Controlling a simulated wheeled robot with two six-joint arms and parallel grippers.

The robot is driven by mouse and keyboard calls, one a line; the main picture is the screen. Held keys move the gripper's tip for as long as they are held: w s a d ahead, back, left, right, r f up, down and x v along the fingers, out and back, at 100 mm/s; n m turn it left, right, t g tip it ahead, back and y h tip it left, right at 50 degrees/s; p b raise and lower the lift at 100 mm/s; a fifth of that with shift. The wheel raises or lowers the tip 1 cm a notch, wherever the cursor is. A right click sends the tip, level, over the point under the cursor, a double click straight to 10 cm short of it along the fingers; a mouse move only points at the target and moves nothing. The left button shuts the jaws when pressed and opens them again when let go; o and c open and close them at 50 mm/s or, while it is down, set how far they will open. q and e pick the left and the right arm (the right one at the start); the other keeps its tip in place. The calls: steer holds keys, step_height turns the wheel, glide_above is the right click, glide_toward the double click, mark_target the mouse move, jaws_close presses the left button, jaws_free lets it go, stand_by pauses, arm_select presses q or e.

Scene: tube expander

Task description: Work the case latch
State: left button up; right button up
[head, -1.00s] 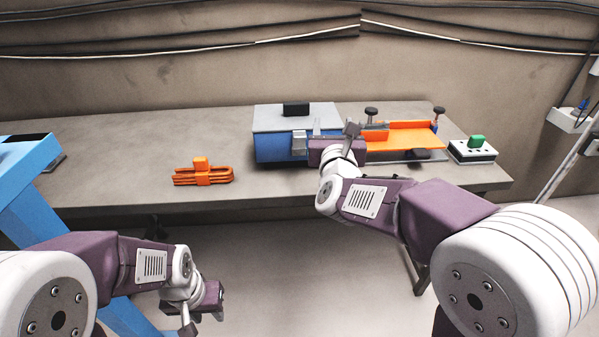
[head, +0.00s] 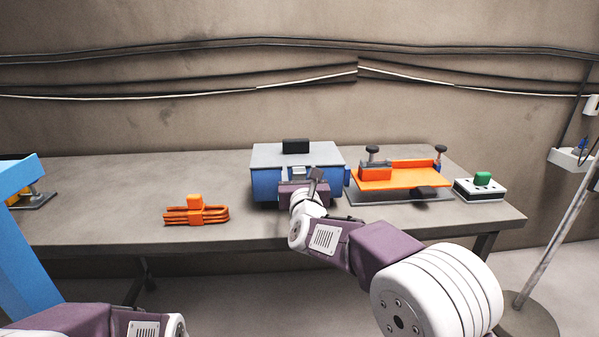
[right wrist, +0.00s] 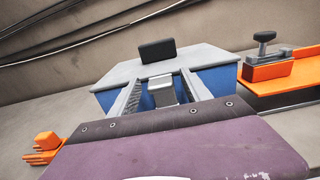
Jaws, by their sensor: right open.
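The blue case (head: 266,184) with a grey lid and a black handle (head: 296,146) stands on the table; it also shows in the right wrist view (right wrist: 216,82). Its grey latch (head: 298,172) is on the front face and shows between my fingers in the right wrist view (right wrist: 162,93). My right gripper (head: 299,179) is in front of the case, pointing at the latch. In the right wrist view its fingers (right wrist: 160,90) are open, one on each side of the latch. Whether they touch it I cannot tell. My left gripper is outside the view.
An orange fixture (head: 398,175) with black knobs is close on the right, then a white box with a green button (head: 482,181). A blue frame (head: 20,215) stands far left.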

steer(key=shift+w, duration=0.2)
jaws_close()
stand_by(1.3)
